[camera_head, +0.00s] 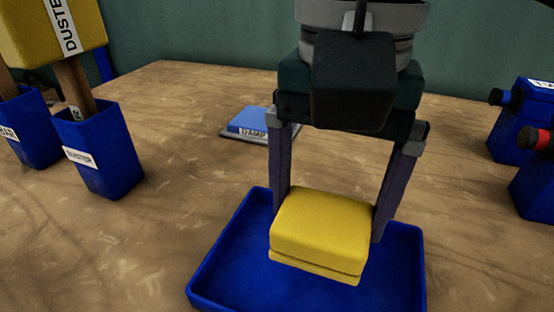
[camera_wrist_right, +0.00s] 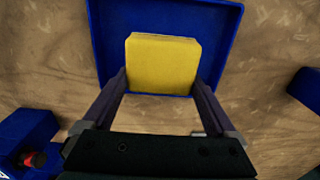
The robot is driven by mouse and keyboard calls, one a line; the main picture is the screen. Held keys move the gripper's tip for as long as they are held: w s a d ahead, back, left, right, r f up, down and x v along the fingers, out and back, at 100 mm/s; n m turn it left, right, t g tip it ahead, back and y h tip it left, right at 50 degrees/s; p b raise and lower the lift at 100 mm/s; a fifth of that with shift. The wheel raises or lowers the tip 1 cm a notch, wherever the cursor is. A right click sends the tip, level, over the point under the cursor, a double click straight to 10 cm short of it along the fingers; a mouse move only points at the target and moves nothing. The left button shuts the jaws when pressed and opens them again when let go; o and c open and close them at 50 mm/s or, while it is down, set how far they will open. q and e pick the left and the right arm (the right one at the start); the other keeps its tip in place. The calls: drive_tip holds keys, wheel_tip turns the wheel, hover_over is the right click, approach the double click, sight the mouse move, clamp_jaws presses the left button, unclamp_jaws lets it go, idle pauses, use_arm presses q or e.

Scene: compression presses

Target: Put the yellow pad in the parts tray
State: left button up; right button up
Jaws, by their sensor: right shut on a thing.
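The yellow pad (camera_head: 318,232) is a thick block with rounded edges, held between the two fingers of my right gripper (camera_head: 328,220). The blue parts tray (camera_head: 225,262) lies on the table under the pad. In the right wrist view the pad (camera_wrist_right: 162,65) overlaps the near part of the tray (camera_wrist_right: 215,50), between the fingertips of my right gripper (camera_wrist_right: 160,82). I cannot tell whether the pad's underside touches the tray floor. The tray's visible floor is empty. My left gripper does not show.
A blue pad labelled DAMP (camera_head: 250,122) lies on a grey base behind the gripper. Blue holders, one labelled DUSTER (camera_head: 105,160), stand at the left with a yellow duster (camera_head: 45,30). Blue boxes with knobs (camera_head: 525,125) stand at the right.

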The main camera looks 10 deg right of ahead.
sight(329, 199)
wheel_tip(329, 199, down, 5)
drive_tip(key=shift+r, duration=0.1)
idle(0.3)
drive_tip(key=shift+f+b, duration=0.2)
drive_tip(key=shift+b, duration=0.25)
drive_tip(key=o, duration=0.8)
drive_tip(key=shift+o, duration=0.2)
drive_tip(key=shift+r+p, duration=0.35)
drive_tip(key=shift+r, duration=0.15)
wheel_tip(329, 199, up, 11)
drive_tip(key=shift+r+p, duration=0.2)
drive_tip(key=shift+p, duration=0.2)
